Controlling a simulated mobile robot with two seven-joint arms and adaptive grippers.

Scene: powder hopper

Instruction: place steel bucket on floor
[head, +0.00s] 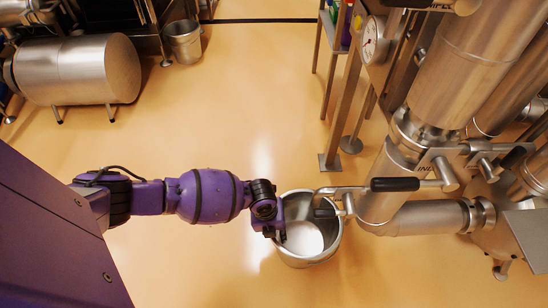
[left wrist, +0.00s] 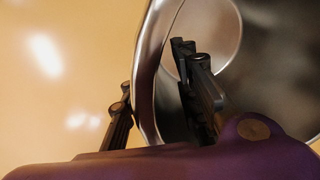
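The steel bucket (head: 322,252) is below and right of the image middle in the head view, with its open top facing up and a pale round bottom inside. It fills the right of the left wrist view (left wrist: 282,80). My left gripper (head: 280,225) is at the bucket's left rim. In the left wrist view the gripper (left wrist: 158,90) straddles the wall, one finger outside and one inside, spread apart with gaps visible. The bucket's underside is hidden, so I cannot tell for sure whether it rests on the floor (head: 200,260). My right gripper is not in view.
A steel pipe assembly (head: 425,217) stands just right of the bucket. A lever with a black handle (head: 395,184) reaches over the bucket's upper rim. Another bucket (head: 184,42) and a horizontal tank (head: 80,70) stand at the back left. Floor left and below is clear.

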